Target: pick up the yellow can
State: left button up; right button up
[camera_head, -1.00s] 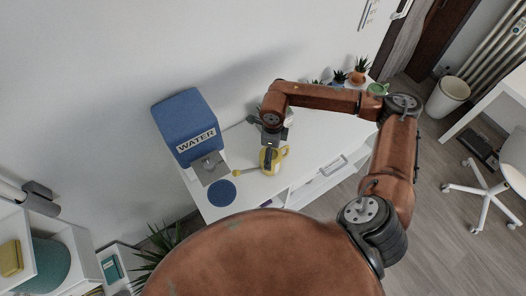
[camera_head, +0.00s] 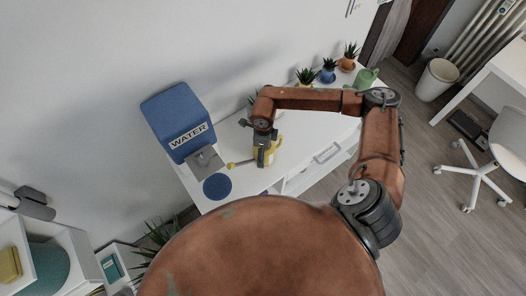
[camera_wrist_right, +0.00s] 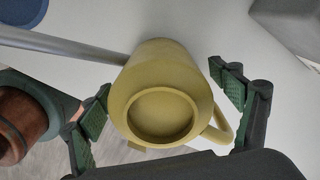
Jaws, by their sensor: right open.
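The yellow can (camera_head: 275,150) is a small watering can with a long spout and a loop handle. It stands on the white desk, right of the blue round mat, its spout pointing left. In the right wrist view the yellow can (camera_wrist_right: 155,95) fills the middle, with the handle at its right and the spout running to the upper left. My right gripper (camera_head: 264,148) is at the can from above in the head view. In the wrist view my right gripper (camera_wrist_right: 165,97) is open, its green-padded fingers on either side of the can with gaps visible. My left gripper is out of view.
A blue water dispenser (camera_head: 178,118) stands left of the can, with the blue mat (camera_head: 217,187) in front. Small potted plants (camera_head: 328,70) and a green mug-like vessel (camera_head: 367,77) stand at the desk's far right end. The white desk (camera_head: 305,150) is clear right of the can.

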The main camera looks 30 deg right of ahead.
jog(key=c, duration=1.4)
jog(key=shift+r, duration=0.1)
notch_tip(320, 180, up, 18)
jog(key=n, duration=0.2)
jog(key=a+n, duration=0.1)
jog(key=n, duration=0.3)
jog(key=shift+s+a+f, duration=0.3)
jog(key=n, duration=0.2)
jog(key=a+n, duration=0.1)
jog(key=n, duration=0.3)
jog(key=shift+s+a+f, duration=0.25)
jog(key=n, duration=0.2)
jog(key=a+n, duration=0.1)
jog(key=n, duration=0.3)
jog(key=shift+s+a+f+n, duration=0.2)
jog(key=shift+s+a+n, duration=0.05)
jog(key=shift+n, duration=0.15)
jog(key=n, duration=0.3)
jog(key=shift+s+a+f+n, duration=0.1)
jog(key=shift+s+a+n, duration=0.1)
jog(key=shift+a+n, duration=0.2)
jog(key=n, duration=0.3)
jog(key=shift+s+a, duration=0.1)
jog(key=shift+a, duration=0.25)
